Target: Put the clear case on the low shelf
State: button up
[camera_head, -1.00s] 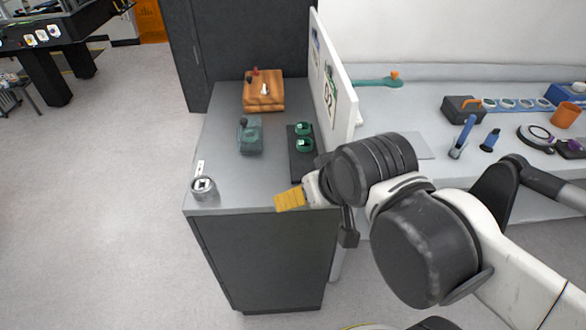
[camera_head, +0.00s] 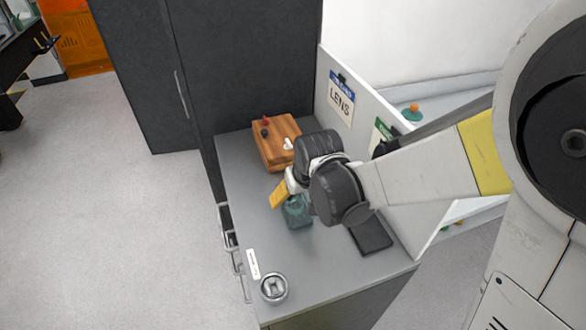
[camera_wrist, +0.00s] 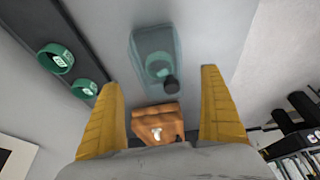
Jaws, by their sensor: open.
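The clear case (camera_head: 297,217) is a translucent teal box on the grey cabinet top, partly hidden by my gripper in the head view. In the wrist view the case (camera_wrist: 152,42) lies ahead of the fingers, with a dark knob at its near end. My gripper (camera_head: 279,196) is over the cabinet top by the case. Its two yellow fingers (camera_wrist: 161,79) are spread and empty, with the case apart from them. I cannot make out a low shelf in these frames.
A wooden box (camera_head: 270,152) with small knobs stands behind the case. A white partition (camera_head: 345,125) edges the cabinet top. A round metal container (camera_head: 274,288) stands in front.

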jog(key=b+x, duration=0.3)
jog(key=x, duration=0.5)
jog(key=shift+s+f, duration=0.1)
jog(key=shift+f, duration=0.25)
jog(key=shift+s+r, duration=0.1)
jog(key=shift+c, duration=0.7)
jog(key=c, duration=1.4)
jog(key=shift+o, duration=0.2)
